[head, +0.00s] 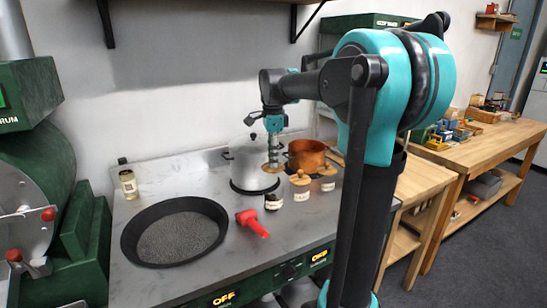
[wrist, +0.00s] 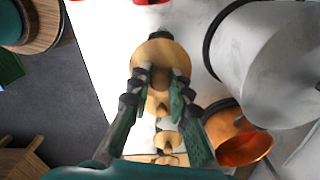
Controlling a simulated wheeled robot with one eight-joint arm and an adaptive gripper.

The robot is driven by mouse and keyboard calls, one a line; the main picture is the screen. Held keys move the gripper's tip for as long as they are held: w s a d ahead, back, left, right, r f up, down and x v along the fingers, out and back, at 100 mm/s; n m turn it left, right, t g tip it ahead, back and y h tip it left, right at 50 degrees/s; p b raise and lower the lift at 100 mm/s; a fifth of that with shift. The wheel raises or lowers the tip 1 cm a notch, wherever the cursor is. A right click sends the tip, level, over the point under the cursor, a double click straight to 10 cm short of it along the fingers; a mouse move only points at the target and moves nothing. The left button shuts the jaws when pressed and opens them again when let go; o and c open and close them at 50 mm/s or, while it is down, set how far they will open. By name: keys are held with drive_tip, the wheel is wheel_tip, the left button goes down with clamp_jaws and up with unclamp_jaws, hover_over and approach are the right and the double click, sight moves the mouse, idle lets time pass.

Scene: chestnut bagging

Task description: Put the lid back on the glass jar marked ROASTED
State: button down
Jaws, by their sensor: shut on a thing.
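My gripper (head: 273,152) is shut on a round wooden lid (head: 272,169). The lid also shows in the wrist view (wrist: 158,53), between the fingertips (wrist: 163,76). An open glass jar with dark contents (head: 273,202) stands on the metal counter below the held lid, with a gap between them in the head view. In the wrist view the lid hides most of what is beneath it. Two more jars, a middle one (head: 301,195) and a right one (head: 327,184), stand beside it with wooden lids on. The labels are too small to read.
A large metal pot (head: 252,165) and a copper pot (head: 307,152) stand close behind the jars. A small jar (head: 128,184) stands at the far left. The counter's front edge is near the jars.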

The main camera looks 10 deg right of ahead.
drive_tip(key=shift+a+f, duration=0.1)
drive_tip(key=shift+f, duration=3.05)
drive_tip(key=shift+f, duration=0.15)
drive_tip(key=c, duration=1.3)
unclamp_jaws()
drive_tip(key=shift+c, duration=0.2)
drive_tip(key=shift+o, duration=0.3)
drive_tip(key=o, duration=0.4)
drive_tip(key=shift+r, duration=3.5)
